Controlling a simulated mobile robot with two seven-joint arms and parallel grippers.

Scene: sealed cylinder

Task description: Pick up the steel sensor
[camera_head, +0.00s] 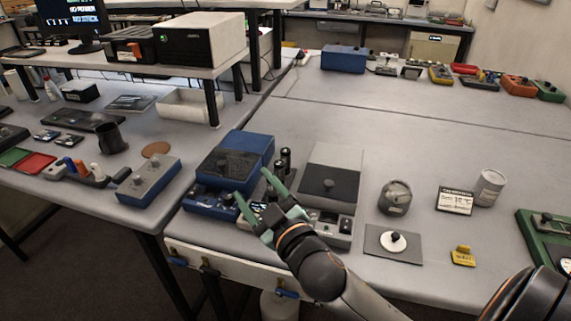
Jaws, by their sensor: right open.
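I cannot tell for sure which thing is the steel sensor. A round dark grey metal-looking piece (395,198) stands on the right table, and a light grey cylinder (489,187) stands farther right behind a small sign. Two slim dark upright cylinders (286,160) stand between a blue device and a grey one. My right gripper (252,186), with green fingers, is open over the front of these devices, left of the round piece. Its fingers are apart and I see nothing held. The gripper hides part of what is beneath it. My left gripper is not in view.
A blue device (235,160) and a grey-topped device (330,180) flank the dark cylinders. A grey plate with a white disc (393,242), a sign (455,201) and a yellow tag (463,256) lie to the right. The table's middle (400,125) is clear.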

